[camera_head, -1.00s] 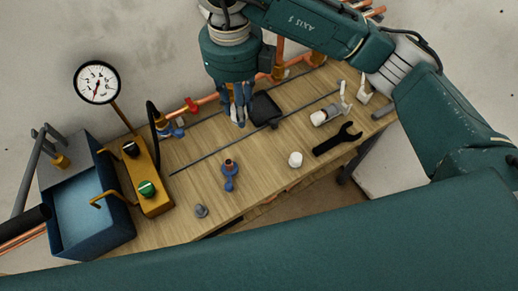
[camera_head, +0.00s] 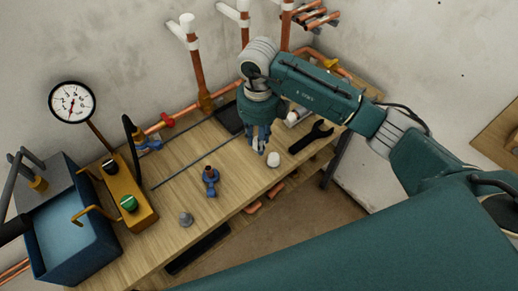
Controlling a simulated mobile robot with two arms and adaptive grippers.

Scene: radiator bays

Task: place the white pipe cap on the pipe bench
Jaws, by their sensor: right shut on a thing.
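The white pipe cap (camera_head: 273,159) is a small rounded white piece at the front edge of the wooden pipe bench (camera_head: 172,209). My right gripper (camera_head: 262,148) points down over the bench, with its blue-grey fingertips at the upper left side of the cap. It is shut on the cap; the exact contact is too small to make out. My left gripper is not in view.
A black wrench (camera_head: 312,137) lies right of the cap. A blue valve (camera_head: 211,180) and a grey cap (camera_head: 186,218) stand to the left. A blue bin (camera_head: 72,235) and a gauge (camera_head: 72,102) are at far left. Copper pipes (camera_head: 197,72) rise behind.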

